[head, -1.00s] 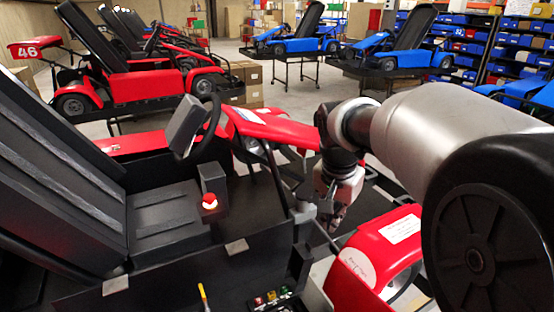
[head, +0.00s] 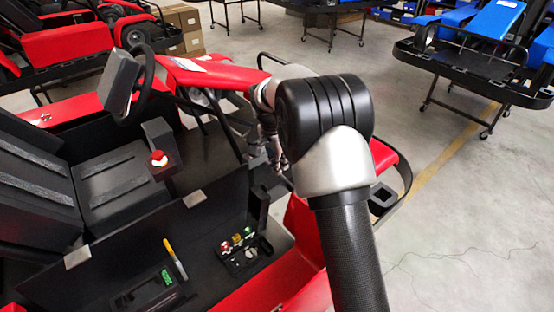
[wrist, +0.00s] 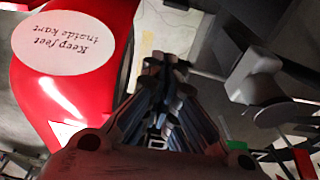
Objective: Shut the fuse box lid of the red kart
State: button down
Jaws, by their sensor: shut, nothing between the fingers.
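The red kart (head: 215,75) fills the left and middle of the head view. A small black fuse box (head: 236,262) with red, yellow and green fuses sits open in its side bay. A narrow black flap (head: 261,206) stands up at the box's far right end; it looks like the lid, but I cannot be sure. My gripper (head: 281,163) is beyond the flap, apart from it, and partly hidden by my arm. In the wrist view my gripper (wrist: 168,62) is shut and empty, beside a red body panel (wrist: 75,90) with a "Keep feet inside kart" sticker.
A large black panel (head: 150,225) with two silver hinges stands behind the bay. A yellow-handled tool (head: 175,258) and a device with a green display (head: 150,290) lie in the bay. The seat and red button (head: 158,158) are beyond. Open floor (head: 470,220) lies right.

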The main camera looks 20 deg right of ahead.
jog(key=a+f, duration=0.1)
jog(key=f, duration=0.1)
jog(key=s+a+f+b, duration=0.1)
jog(key=a, duration=0.1)
jog(key=shift+f, duration=0.4)
jog(key=shift+s, duration=0.1)
